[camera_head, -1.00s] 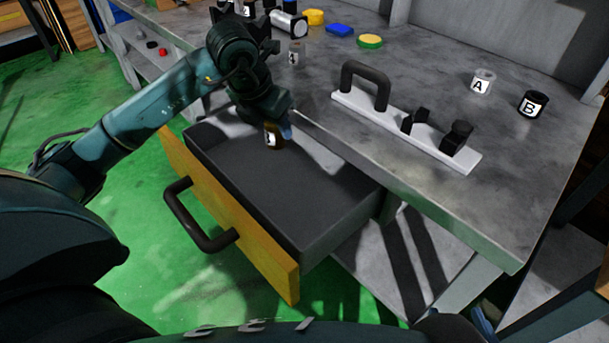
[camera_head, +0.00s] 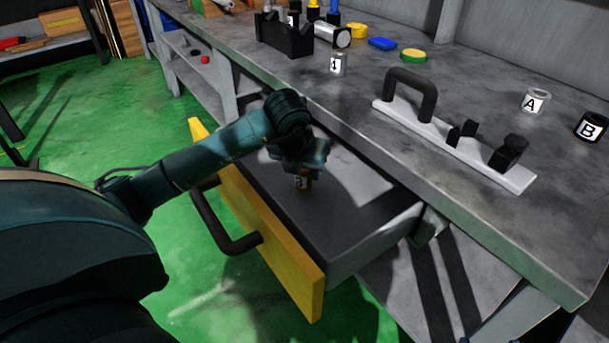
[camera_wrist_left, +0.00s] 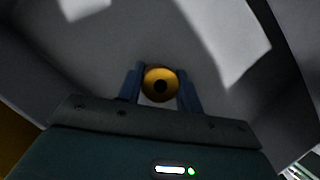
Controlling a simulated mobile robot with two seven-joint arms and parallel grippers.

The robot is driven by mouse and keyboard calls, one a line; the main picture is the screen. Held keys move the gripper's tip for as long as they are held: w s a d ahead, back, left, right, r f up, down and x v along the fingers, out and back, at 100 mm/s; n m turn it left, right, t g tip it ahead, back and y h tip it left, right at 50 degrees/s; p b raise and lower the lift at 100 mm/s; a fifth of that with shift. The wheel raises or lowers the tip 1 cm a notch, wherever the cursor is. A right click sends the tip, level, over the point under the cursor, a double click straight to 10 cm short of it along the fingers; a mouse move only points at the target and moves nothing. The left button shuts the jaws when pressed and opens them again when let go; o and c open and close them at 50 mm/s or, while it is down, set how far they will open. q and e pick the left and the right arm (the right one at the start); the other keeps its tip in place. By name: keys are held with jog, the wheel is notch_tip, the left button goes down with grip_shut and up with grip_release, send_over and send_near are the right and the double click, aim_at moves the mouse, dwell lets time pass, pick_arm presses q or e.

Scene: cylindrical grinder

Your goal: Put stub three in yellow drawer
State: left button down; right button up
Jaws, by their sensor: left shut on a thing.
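The yellow drawer (camera_head: 272,245) is pulled open below the bench, with its yellow front and black handle towards me. My right gripper is not in view.
On the grey bench (camera_head: 465,215) stand a stub marked 4 (camera_head: 338,65), a white fixture with a black handle (camera_head: 450,140), and cylinders A (camera_head: 534,101) and B (camera_head: 590,127). A black block (camera_head: 284,38) stands at the back. The drawer interior looks otherwise empty.

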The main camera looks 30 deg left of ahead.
pick_arm(q)
jog(key=shift+f, duration=0.65)
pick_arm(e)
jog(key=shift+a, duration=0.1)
pick_arm(q)
jog(key=shift+f, duration=0.1)
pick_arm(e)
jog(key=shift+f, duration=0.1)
pick_arm(q)
jog(key=c, duration=0.9)
grip_release()
jog(key=shift+f, duration=0.1)
jog(key=shift+c, duration=0.2)
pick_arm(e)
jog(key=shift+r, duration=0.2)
pick_arm(q)
jog(key=shift+s+r, duration=0.1)
jog(key=shift+r, duration=0.3)
jog(key=p+v, duration=0.2)
jog(key=v, duration=0.9)
jog(key=shift+r+p, duration=0.2)
jog(key=shift+p, duration=0.1)
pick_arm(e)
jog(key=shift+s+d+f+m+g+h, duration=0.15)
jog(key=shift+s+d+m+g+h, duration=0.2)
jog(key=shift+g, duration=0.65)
pick_arm(q)
jog(key=shift+s+d, duration=0.1)
